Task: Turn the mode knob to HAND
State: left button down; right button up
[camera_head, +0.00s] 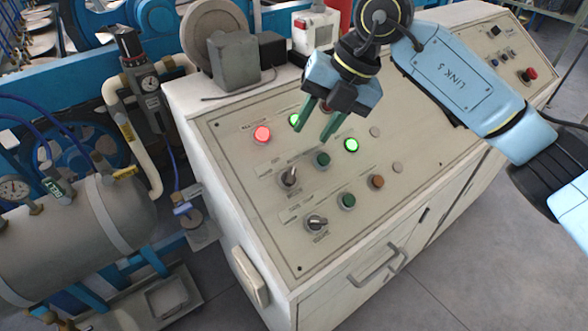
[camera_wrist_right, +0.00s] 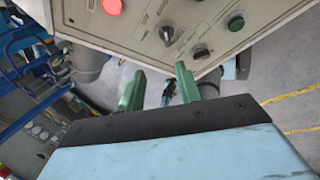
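Two black-and-silver selector knobs sit on the sloped cream control panel. The upper knob (camera_head: 289,178) has small lettering around it, and the lower knob (camera_head: 316,222) stands nearer the panel's front edge. The labels are too small to read surely, so I cannot tell for certain which is the mode knob. The right wrist view also shows the upper knob (camera_wrist_right: 166,34) and the lower knob (camera_wrist_right: 201,53). My right gripper (camera_head: 319,119) is open and empty above the panel's upper part, apart from both knobs. Its green fingers (camera_wrist_right: 160,86) show spread in the wrist view. My left gripper is out of view.
The panel (camera_head: 230,160) also carries a lit red lamp (camera_head: 262,134), a lit green lamp (camera_head: 351,145), green buttons and an orange-brown button (camera_head: 376,182). A grey block (camera_head: 233,62) stands on the cabinet top. A grey tank (camera_head: 75,235) is at left.

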aim_at(292, 174)
jog(key=shift+h, duration=0.3)
jog(key=x, duration=1.3)
jog(key=shift+w+d+f, duration=0.1)
jog(key=shift+w+d, duration=0.2)
jog(key=shift+d, duration=0.15)
jog(key=shift+c, duration=0.2)
jog(key=c, duration=0.6)
